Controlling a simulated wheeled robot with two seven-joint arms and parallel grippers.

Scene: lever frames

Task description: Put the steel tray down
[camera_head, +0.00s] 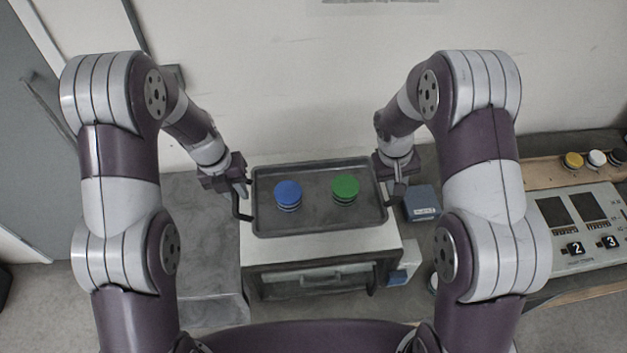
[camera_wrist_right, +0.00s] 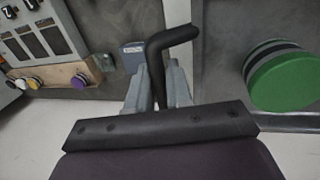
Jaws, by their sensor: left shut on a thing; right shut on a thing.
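The dark steel tray (camera_head: 315,222) is level above a white cabinet; I cannot tell whether it touches the top. A blue round piece (camera_head: 288,194) and a green round piece (camera_head: 345,188) stand on it, the blue one on the left. My left gripper (camera_head: 241,192) is shut on the tray's left handle (camera_head: 236,208). My right gripper (camera_head: 395,190) is shut on the right handle, which shows as a black bent bar (camera_wrist_right: 172,42) between the fingers in the right wrist view. The green piece (camera_wrist_right: 285,80) is on the tray there too.
The white cabinet (camera_head: 320,250) has a drawer-like front below the tray. A grey block (camera_head: 200,250) stands at its left. A small blue-grey box (camera_head: 421,203) is right of the tray. A control panel (camera_head: 585,230) with switches is at the far right, with coloured knobs (camera_head: 573,160) behind it.

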